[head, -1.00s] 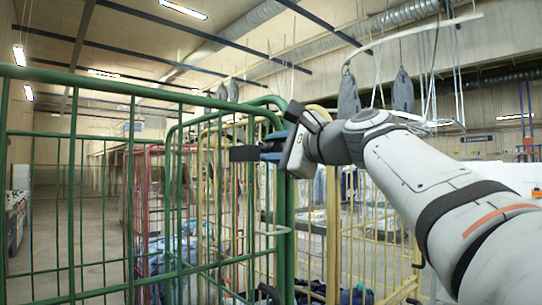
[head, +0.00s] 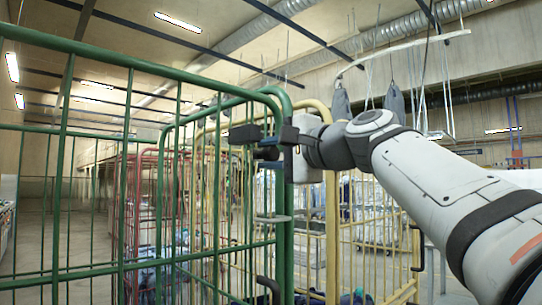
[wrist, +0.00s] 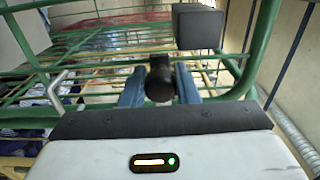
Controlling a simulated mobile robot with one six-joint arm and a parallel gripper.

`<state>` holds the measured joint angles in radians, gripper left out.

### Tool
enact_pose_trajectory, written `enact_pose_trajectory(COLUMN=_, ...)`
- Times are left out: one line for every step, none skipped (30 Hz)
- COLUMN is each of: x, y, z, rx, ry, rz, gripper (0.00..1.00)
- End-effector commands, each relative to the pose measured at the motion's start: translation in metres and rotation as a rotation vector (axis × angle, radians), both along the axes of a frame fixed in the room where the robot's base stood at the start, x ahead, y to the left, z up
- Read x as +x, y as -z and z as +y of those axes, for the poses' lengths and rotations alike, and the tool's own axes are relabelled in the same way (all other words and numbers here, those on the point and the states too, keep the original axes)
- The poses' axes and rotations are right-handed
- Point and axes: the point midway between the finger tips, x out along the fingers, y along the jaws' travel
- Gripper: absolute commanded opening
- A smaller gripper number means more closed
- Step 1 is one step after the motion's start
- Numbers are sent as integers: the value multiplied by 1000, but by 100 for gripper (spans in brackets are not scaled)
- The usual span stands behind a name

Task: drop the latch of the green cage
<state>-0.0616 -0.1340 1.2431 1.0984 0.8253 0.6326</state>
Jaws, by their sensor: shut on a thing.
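The green cage (head: 128,152) stands close in front of me, its mesh panel filling the left of the head view and its thick rounded posts at the middle. My gripper (head: 268,146) is at the upper part of the post. In the wrist view its two blue fingers (wrist: 160,88) are on either side of a black rounded knob (wrist: 160,78), apparently the latch's handle, and are shut on it. A black block (wrist: 198,27) is just beyond the knob; it also shows in the head view (head: 245,134). The latch's other parts are hidden.
A grey bent rod (wrist: 55,90) is left of the fingers in the wrist view. A yellow cage (head: 333,215) stands right behind the green post, and a red cage (head: 140,200) is further back. Dark bags lie low inside the cages. Open floor shows at far left.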

Motion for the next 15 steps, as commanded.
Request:
enact_pose_trajectory(x=1, y=2, z=0, rx=-5, ry=1, rz=2, gripper=0)
enact_pose_trajectory(x=1, y=3, z=0, rx=-5, ry=0, rz=2, gripper=0)
enact_pose_trajectory(x=1, y=3, z=1, rx=-6, ry=0, rz=3, gripper=0)
enact_pose_trajectory(x=1, y=3, z=1, rx=-6, ry=-1, rz=3, gripper=0)
enact_pose_trajectory(x=1, y=3, z=2, rx=-6, ry=-2, rz=3, gripper=0)
enact_pose_trajectory(x=1, y=3, z=2, rx=-5, ry=-3, rz=4, gripper=0)
enact_pose_trajectory(x=1, y=3, z=2, rx=-5, ry=-3, rz=4, gripper=28)
enact_pose_trajectory(x=1, y=3, z=2, rx=-6, ry=-4, rz=4, gripper=31)
enact_pose_trajectory(x=1, y=3, z=3, rx=-5, ry=-5, rz=4, gripper=34)
enact_pose_trajectory(x=1, y=3, z=3, rx=-4, ry=-5, rz=4, gripper=37)
enact_pose_trajectory(x=1, y=3, z=3, rx=-4, ry=-5, rz=4, gripper=39)
enact_pose_trajectory(x=0, y=3, z=3, rx=-4, ry=-6, rz=4, gripper=42)
enact_pose_trajectory(x=0, y=3, z=3, rx=-4, ry=-6, rz=4, gripper=45)
enact_pose_trajectory(x=0, y=3, z=3, rx=-4, ry=-6, rz=4, gripper=47)
enact_pose_trajectory(x=0, y=3, z=3, rx=-4, ry=-6, rz=4, gripper=49)
